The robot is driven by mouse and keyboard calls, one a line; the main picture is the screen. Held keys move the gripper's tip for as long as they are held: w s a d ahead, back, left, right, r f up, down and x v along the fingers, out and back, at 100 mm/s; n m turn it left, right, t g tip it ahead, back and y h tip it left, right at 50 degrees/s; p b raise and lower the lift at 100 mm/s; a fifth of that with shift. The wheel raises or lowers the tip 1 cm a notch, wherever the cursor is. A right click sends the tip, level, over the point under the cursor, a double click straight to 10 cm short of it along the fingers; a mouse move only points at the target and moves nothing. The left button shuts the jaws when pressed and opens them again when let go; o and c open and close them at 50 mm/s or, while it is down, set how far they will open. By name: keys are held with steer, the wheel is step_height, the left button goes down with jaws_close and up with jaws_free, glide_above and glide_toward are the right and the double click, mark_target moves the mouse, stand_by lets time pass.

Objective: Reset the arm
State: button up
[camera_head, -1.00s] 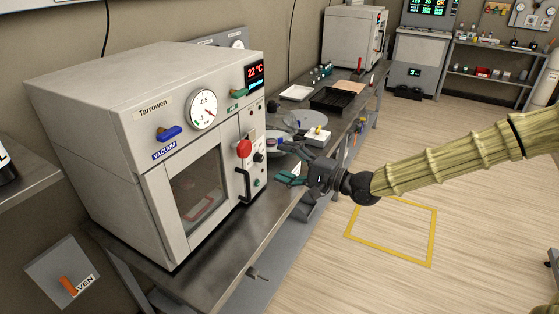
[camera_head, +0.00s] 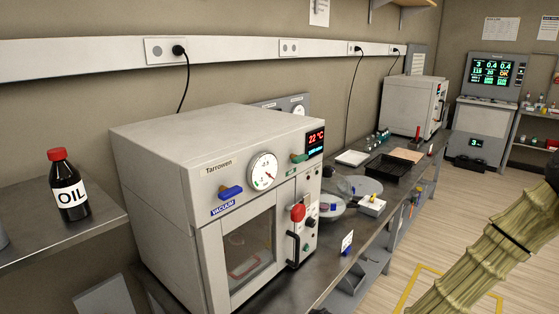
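My arm (camera_head: 487,255) shows at the lower right in the head view, in a ribbed yellow-green cover with a dark band. It slants from the bottom edge up to the right edge. My gripper is out of the picture, so its fingers are hidden from me. The arm is to the right of the bench and over the floor.
A vacuum oven (camera_head: 165,160) stands on the steel bench (camera_head: 300,287), its door closed. A black tray (camera_head: 390,171) and a second white machine (camera_head: 408,103) are farther along. An oil bottle (camera_head: 70,188) stands on the left shelf (camera_head: 95,222). Floor (camera_head: 455,195) is open at right.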

steer(key=s+d+f+n+g+h, duration=0.3)
steer(key=s+f, duration=0.6)
steer(key=s, duration=0.2)
steer(key=s+d+f+n+g+h, duration=0.25)
steer(key=s+f, duration=0.55)
steer(key=s, duration=0.4)
steer(key=s+d+f+n+g+h, duration=0.2)
steer(key=s+d+h, duration=0.1)
steer(key=s+d, duration=0.3)
steer(key=shift+s+f, duration=0.15)
steer(key=shift+s, duration=1)
steer(key=shift+h, duration=0.25)
